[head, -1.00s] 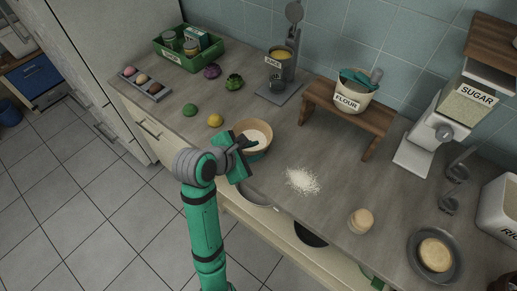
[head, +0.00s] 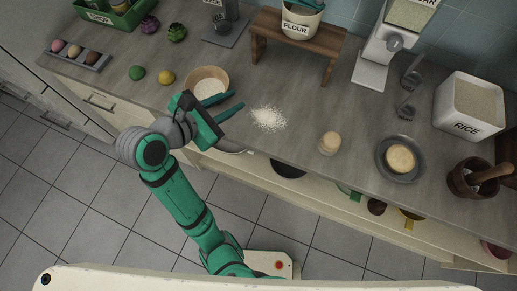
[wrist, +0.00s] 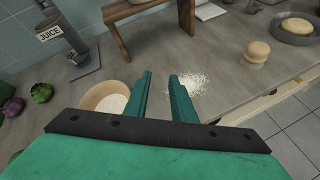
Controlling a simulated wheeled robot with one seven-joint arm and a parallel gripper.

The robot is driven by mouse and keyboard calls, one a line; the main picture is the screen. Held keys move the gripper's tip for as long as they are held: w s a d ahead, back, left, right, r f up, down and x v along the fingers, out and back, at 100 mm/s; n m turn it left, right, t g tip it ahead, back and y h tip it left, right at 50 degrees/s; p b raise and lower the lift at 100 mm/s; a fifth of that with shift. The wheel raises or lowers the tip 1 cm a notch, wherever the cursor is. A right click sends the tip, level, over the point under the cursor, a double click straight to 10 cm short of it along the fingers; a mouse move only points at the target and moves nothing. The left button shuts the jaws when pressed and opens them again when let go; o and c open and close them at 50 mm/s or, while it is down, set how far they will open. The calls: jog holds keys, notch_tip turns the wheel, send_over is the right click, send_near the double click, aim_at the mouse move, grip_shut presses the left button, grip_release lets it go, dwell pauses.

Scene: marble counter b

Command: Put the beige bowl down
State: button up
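The beige bowl (head: 219,77) stands on the grey counter with white contents inside. In the wrist view the bowl (wrist: 94,96) is left of my fingers, partly hidden behind the left finger. My gripper (head: 240,106) is at the counter's front edge, just in front and to the right of the bowl. In the wrist view my gripper (wrist: 160,76) has its two fingers apart, with counter showing between them and nothing held. Whether a finger touches the bowl's side I cannot tell.
A patch of white grains (head: 268,118) lies right of the bowl. A yellow ball-shaped item (head: 166,77) and a green one (head: 136,72) lie to its left. A wooden stand (head: 298,43) with a flour tub (head: 301,20) is behind. A wooden jar (head: 329,143) stands farther right.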

jog(key=s+d+r+n+h, duration=0.1)
jog(key=s+d+r+h, duration=0.15)
jog(key=d, duration=0.35)
jog(key=s+d+r+t+h, duration=0.1)
jog(key=d+r+h, duration=0.1)
jog(key=d+h, duration=0.25)
jog(key=s+d+r+n+h, duration=0.1)
jog(key=d+r+h, duration=0.1)
jog(key=d, duration=0.4)
jog(key=s+d+r+n+t+h, duration=0.25)
jog(key=s+r+n+t, duration=0.3)
jog(key=n, duration=0.45)
jog(key=s+a+f+n+y, duration=0.3)
jog(key=s+f+n+y, duration=0.2)
jog(key=f+n, duration=0.4)
jog(key=s+a+f+n+y, duration=0.3)
jog(key=s+f+n+y, duration=0.2)
jog(key=n, duration=0.9)
jog(key=s+a+f+n+g+y, duration=0.1)
jog(key=s+a+f+n+y, duration=0.3)
jog(key=f+n+y, duration=0.4)
notch_tip(320, 180, down, 6)
jog(key=s+n, duration=0.1)
jog(key=n, duration=0.3)
jog(key=shift+s+r+y, duration=0.2)
jog(key=shift+s+y, duration=0.15)
jog(key=shift+s, duration=0.05)
